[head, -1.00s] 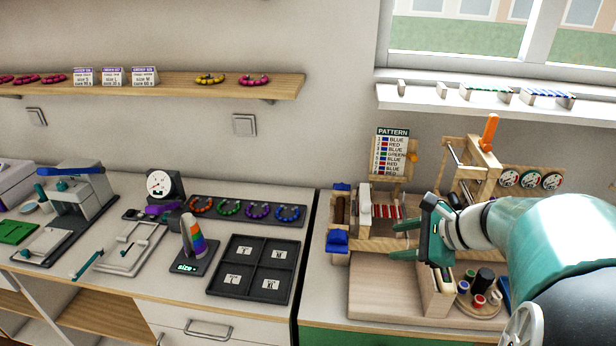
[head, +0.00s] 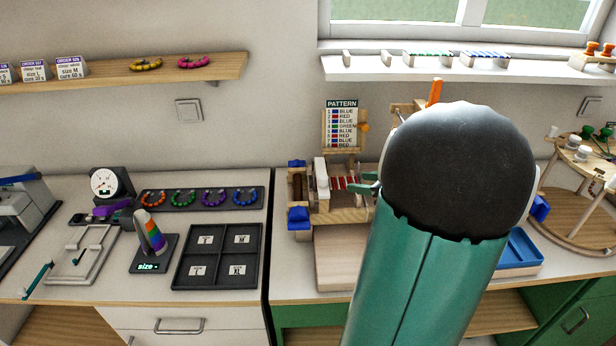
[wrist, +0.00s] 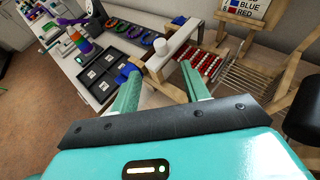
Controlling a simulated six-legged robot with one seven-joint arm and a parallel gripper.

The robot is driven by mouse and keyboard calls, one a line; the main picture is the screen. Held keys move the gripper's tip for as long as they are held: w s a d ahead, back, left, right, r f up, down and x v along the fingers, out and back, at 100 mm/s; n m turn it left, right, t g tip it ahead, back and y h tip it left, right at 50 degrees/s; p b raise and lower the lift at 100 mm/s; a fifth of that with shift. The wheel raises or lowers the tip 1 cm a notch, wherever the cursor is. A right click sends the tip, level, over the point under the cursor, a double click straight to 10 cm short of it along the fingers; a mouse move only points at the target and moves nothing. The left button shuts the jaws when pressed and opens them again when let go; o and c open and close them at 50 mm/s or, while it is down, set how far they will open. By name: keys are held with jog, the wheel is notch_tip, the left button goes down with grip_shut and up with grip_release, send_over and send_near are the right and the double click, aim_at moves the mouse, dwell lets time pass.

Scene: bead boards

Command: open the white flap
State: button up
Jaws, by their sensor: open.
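A white upright piece (head: 321,176), which looks like the white flap, stands on a wooden bead device (head: 340,215) below the pattern card. In the wrist view the white flap (wrist: 166,50) is between and just beyond my fingertips, beside a row of red beads (wrist: 203,64). My gripper (wrist: 161,72) is open, its two green fingers apart with nothing between them. In the head view only the green fingertips of my gripper (head: 368,184) show, to the right of the flap and apart from it. My arm hides the rest of the gripper and the device's right side.
Blue blocks (head: 299,217) sit at the device's left end. The pattern card (head: 342,122) stands behind it. A black sorting tray (head: 217,257) lies on the left counter. A blue tray (head: 520,252) and a round wooden stand (head: 580,225) are at the right.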

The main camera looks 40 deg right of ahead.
aim_at(326, 178)
jog(key=x, duration=1.4)
grip_shut()
